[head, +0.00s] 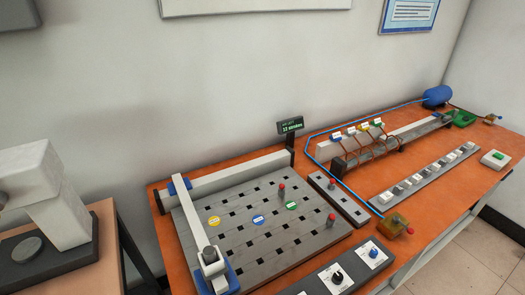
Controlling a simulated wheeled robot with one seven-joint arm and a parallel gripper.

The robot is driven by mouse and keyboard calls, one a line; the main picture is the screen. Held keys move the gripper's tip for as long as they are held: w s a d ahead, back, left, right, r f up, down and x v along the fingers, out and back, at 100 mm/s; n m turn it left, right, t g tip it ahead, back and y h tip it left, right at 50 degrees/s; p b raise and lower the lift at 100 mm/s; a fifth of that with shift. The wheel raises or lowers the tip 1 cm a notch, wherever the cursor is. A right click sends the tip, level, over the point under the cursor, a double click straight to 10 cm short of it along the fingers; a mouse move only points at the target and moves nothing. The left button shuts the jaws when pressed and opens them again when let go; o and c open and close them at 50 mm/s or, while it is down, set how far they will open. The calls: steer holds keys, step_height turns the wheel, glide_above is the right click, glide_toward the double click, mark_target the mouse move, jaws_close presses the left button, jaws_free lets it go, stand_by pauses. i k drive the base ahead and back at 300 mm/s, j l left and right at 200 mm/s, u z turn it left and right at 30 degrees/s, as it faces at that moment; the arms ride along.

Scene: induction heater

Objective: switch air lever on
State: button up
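A small amber block with a red tip (393,225) sits near the front edge of the orange table, at the end of a thin blue hose; it looks like an air valve with a lever. A similar small amber piece (491,118) stands at the far right, by the blue cylinder (437,96). I cannot tell for sure which of the two is the air lever, and the lever positions are too small to read. My gripper is not in view.
The orange table (450,215) holds a grey slotted plate (250,246) with a white gantry, a row of switches (424,178), a knob panel (338,277) and a small box with a green button (496,158). A white machine (45,190) stands at left. Floor is clear at right.

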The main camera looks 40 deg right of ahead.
mark_target(395, 220)
steer(key=z, duration=1.4)
